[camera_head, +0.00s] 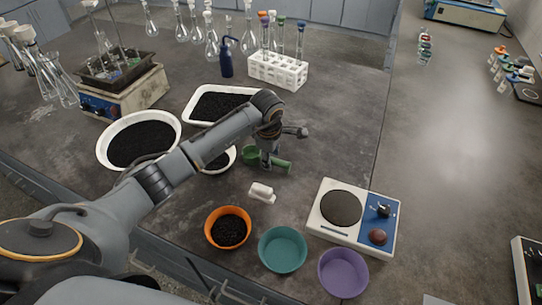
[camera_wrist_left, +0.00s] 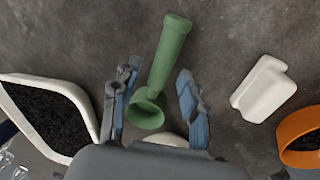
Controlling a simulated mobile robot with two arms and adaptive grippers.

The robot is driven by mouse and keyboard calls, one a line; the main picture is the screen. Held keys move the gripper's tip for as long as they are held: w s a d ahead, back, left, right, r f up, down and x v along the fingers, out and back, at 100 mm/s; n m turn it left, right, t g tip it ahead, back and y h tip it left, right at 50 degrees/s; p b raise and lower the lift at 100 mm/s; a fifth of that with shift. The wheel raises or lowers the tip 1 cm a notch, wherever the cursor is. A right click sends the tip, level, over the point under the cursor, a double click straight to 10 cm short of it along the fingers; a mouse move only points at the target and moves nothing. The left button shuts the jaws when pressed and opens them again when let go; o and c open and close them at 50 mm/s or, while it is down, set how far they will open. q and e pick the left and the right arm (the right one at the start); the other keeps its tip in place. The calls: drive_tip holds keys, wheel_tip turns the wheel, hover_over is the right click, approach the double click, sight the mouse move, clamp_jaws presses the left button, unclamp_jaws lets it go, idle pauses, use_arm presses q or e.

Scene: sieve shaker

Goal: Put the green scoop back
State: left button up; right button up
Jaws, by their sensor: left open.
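The green scoop (camera_head: 282,166) lies on the dark bench top, its handle pointing right and its cup partly hidden by my left gripper (camera_head: 267,161). In the left wrist view the scoop (camera_wrist_left: 171,55) shows its round cup between the two fingers and its handle extending beyond them. My left gripper (camera_wrist_left: 158,85) is open around the scoop, with a gap to each finger; its height above the scoop is unclear. A small white block-like rest (camera_head: 262,192) stands just in front of the scoop; it also shows in the left wrist view (camera_wrist_left: 263,90). My right gripper is out of view.
A small white dish (camera_head: 231,157) of black grains sits beside the gripper, partly hidden by my arm. Orange (camera_head: 228,210), teal (camera_head: 283,250) and purple (camera_head: 343,273) bowls stand in front. A hotplate-like device (camera_head: 325,220) is at right. White trays and glassware fill the back.

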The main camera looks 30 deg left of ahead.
use_arm(q)
drive_tip(key=shift+r, duration=0.5)
wheel_tip(320, 180, up, 11)
drive_tip(key=s+b, duration=0.1)
drive_tip(key=s, duration=0.1)
drive_tip(key=shift+d+b, duration=0.2)
drive_tip(key=shift+b, duration=0.15)
